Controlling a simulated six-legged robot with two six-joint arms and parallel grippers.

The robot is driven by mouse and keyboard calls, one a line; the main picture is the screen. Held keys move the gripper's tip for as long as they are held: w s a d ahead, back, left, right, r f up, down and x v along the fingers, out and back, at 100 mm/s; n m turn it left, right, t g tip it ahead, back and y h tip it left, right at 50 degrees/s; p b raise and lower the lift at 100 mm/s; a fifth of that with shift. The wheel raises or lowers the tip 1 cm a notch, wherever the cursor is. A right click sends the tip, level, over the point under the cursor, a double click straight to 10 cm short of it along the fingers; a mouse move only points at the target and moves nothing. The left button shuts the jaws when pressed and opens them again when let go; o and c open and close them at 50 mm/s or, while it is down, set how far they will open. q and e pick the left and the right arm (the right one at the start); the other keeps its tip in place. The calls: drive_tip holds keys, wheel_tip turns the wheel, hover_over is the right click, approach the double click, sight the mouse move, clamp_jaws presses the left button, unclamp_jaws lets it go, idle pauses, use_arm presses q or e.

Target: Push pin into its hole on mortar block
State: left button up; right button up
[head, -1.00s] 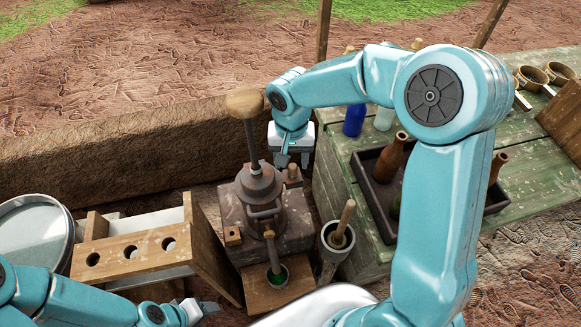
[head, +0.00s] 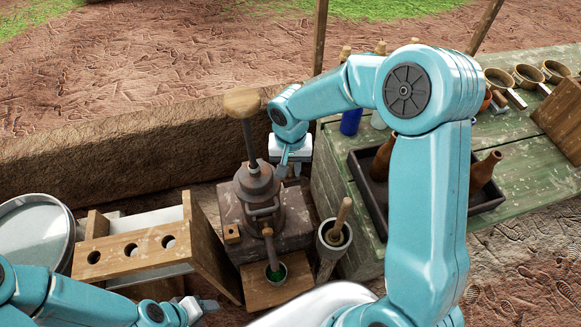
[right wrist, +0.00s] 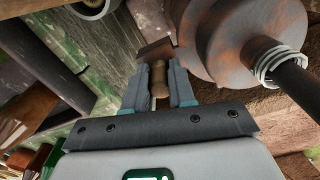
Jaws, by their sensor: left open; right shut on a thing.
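My right gripper (head: 289,168) is at the far right side of the dark iron mortar (head: 258,190), above the brown block (head: 296,236) under it. In the right wrist view its two fingers (right wrist: 160,88) are shut on a short wooden pin (right wrist: 159,80). The pin's far end points to a small reddish-brown block (right wrist: 156,50). I cannot tell how deep the pin sits, and no hole shows. In the head view the gripper hides the pin. My left gripper (head: 203,307) is open and empty at the lower left, in front of the wooden rack.
The mortar's tall handle (head: 247,130) stands left of my right gripper. A wooden rack with holes (head: 110,250) is at left. A pot with a pestle (head: 335,237) stands right of the block. A green table (head: 335,190) with a bottle tray (head: 365,190) is at right.

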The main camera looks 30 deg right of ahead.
wheel_tip(320, 180, up, 10)
drive_tip(key=shift+w+r, duration=0.1)
drive_tip(key=shift+w, duration=0.05)
wheel_tip(320, 180, up, 6)
drive_tip(key=p, duration=0.4)
drive_tip(key=shift+s+f, duration=0.2)
idle(0.5)
